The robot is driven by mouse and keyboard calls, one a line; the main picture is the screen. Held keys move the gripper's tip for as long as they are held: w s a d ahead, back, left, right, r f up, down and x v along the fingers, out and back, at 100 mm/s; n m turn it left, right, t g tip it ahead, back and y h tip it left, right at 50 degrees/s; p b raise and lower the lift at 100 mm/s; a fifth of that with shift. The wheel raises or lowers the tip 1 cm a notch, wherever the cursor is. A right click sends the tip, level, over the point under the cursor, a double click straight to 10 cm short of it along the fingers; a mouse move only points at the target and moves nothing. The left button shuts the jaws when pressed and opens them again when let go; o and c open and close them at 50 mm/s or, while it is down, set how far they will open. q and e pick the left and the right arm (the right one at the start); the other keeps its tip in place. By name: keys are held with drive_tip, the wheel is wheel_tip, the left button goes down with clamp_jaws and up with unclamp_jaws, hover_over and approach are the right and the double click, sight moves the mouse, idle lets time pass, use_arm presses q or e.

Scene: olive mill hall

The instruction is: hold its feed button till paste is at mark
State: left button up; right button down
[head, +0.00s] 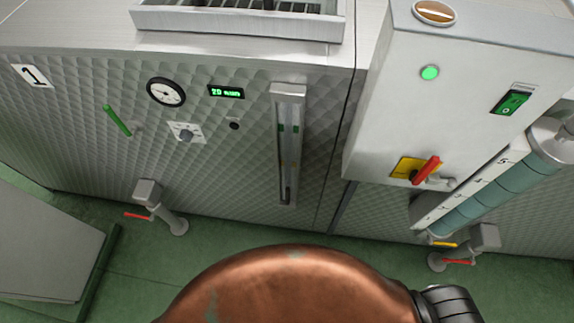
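A steel machine (70,110) with a quilted front carries a "1" plate. On its front are a small black button (234,126), a green digital display (226,92) and an upright narrow gauge (288,150) with green and yellowish marks. A pale box at right has a lit round green button or lamp (430,73) and a green rocker switch (514,103). No label shows which is the feed button. Neither gripper shows, and nothing touches these controls.
A numbered scale (470,195) runs beside a slanted, teal-banded tube at right. A red handle (426,170) sits on a yellow plate. Red-levered valves (147,205) stick out low. A rounded copper-coloured shape fills the bottom middle. Green floor (150,262) lies open at left.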

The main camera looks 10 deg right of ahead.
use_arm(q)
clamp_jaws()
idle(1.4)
